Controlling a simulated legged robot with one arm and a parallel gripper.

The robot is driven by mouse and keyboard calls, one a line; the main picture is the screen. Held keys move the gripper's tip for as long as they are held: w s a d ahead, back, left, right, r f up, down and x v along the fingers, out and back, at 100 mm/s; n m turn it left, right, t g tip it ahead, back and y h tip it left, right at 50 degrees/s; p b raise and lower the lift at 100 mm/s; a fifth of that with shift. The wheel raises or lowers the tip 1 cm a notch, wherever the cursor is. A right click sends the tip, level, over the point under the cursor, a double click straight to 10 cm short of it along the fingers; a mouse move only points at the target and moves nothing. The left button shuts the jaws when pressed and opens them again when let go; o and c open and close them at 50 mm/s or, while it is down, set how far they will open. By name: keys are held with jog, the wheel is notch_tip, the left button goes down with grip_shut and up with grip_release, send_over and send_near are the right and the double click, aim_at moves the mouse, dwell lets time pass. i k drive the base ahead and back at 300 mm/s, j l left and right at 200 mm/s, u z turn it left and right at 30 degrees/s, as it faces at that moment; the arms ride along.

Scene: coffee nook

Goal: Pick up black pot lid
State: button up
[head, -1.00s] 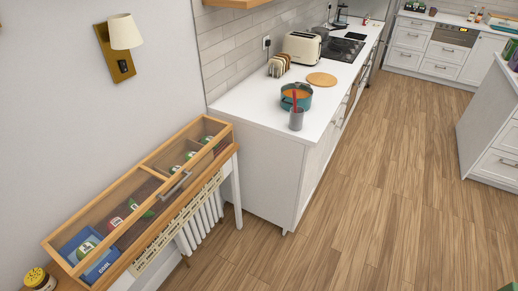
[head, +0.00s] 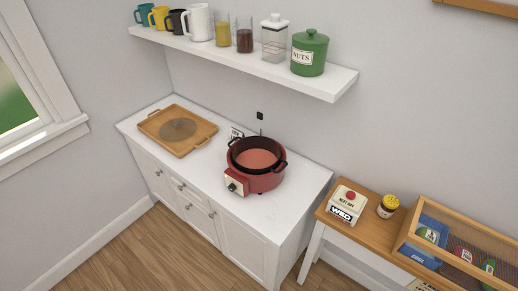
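A round, dark grey, partly see-through disc (head: 178,130) lies flat on a wooden tray (head: 205,141) at the left end of the white cabinet top. It looks like a pot lid; a knob cannot be made out clearly. A red electric cooker (head: 262,182) with a black rim and side handles stands to its right, uncovered, with reddish contents showing. My gripper is not in view.
A white shelf (head: 335,85) with mugs, jars and a green nuts jar (head: 310,53) overhangs the counter's back. Bare white counter (head: 215,163) lies between tray and cooker. A wooden side table (head: 360,232) stands right. Wooden floor (head: 130,248) is clear in front of the cabinet.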

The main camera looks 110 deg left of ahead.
aim_at(176, 130)
jog(key=j+u, duration=0.1)
jog(key=u, duration=1.85)
jog(key=k+u, duration=0.1)
jog(key=u, duration=1.5)
